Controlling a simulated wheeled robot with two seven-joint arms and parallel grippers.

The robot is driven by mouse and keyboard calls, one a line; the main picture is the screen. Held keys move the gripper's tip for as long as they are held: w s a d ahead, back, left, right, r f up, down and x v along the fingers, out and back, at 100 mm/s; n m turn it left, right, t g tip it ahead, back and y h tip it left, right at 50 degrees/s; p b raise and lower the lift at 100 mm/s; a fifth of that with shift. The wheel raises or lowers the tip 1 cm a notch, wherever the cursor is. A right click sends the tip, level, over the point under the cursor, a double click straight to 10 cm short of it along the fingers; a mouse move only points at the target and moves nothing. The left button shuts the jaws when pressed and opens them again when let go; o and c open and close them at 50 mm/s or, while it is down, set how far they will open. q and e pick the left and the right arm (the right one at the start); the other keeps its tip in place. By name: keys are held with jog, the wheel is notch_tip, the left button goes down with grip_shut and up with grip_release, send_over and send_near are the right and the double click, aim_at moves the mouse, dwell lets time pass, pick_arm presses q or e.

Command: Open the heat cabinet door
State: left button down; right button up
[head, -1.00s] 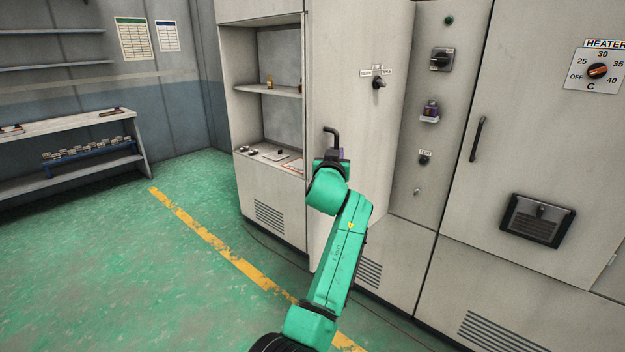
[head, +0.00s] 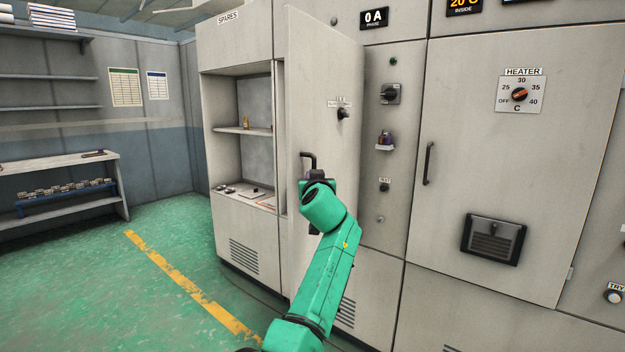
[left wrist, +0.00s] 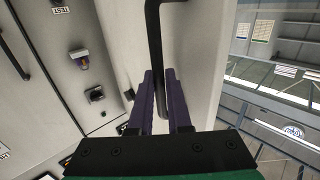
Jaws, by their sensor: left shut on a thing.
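My left gripper (head: 316,176) is shut on the black upright handle (head: 312,160) of a tall pale door panel (head: 322,75). In the left wrist view its two purple-grey fingers (left wrist: 160,100) stand on either side of the black handle bar (left wrist: 153,40). The panel's top edge slants out from the cabinet front, so this door stands swung out, beside the spares cupboard. The wide door (head: 470,150) under the HEATER dial (head: 520,95) is closed, and its own black handle (head: 428,163) is free. My right gripper is not in view.
The open spares cupboard (head: 226,150) stands left of the held door. A rotary switch (head: 390,94) and small controls are on the strip to its right. A shelf bench (head: 60,165) stands along the left wall. The green floor (head: 165,240) at left is clear.

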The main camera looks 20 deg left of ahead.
pick_arm(q)
jog(key=c, duration=1.1)
grip_release()
jog(key=shift+d+r, duration=0.15)
jog(key=shift+r, duration=0.2)
jog(key=shift+o, duration=1.2)
jog(key=shift+w+d+f, duration=0.1)
jog(key=shift+w+f, duration=0.05)
jog(key=shift+w, duration=0.05)
jog(key=shift+s+f, duration=0.1)
jog(key=shift+f, duration=0.1)
jog(key=b+v, duration=0.7)
jog(key=v, duration=0.7)
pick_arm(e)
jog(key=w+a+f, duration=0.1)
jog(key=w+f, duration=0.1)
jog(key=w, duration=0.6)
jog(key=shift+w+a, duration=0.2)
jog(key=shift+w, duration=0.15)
pick_arm(q)
jog(key=shift+d, duration=0.15)
